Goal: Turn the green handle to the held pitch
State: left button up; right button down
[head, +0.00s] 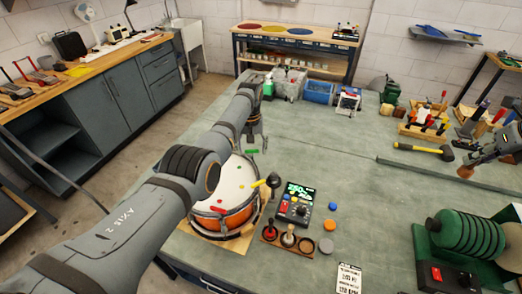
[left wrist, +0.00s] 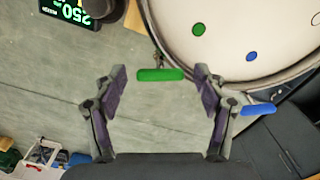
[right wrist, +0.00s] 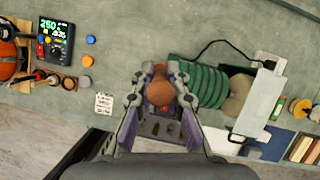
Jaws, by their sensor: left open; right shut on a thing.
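The drum (head: 207,220) has an orange shell and a white head with coloured dots. The green handle (head: 252,151) stands at its far rim. In the left wrist view the green handle (left wrist: 160,74) lies crosswise between my left fingertips, with a gap on both sides. My left gripper (head: 254,143) is open there; it also shows in the left wrist view (left wrist: 160,82). The tuner box (head: 297,205) has a lit green readout that looks like 250. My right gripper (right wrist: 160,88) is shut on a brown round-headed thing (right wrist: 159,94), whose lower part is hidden.
A yellow handle (head: 259,183), a red handle (head: 218,209) and a blue handle (left wrist: 258,110) also sit around the drum rim. A green ribbed machine (head: 468,235) is at right. The bench middle is clear.

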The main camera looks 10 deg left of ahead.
pick_arm(q)
notch_tip(320, 180, up, 11)
dwell(0.4)
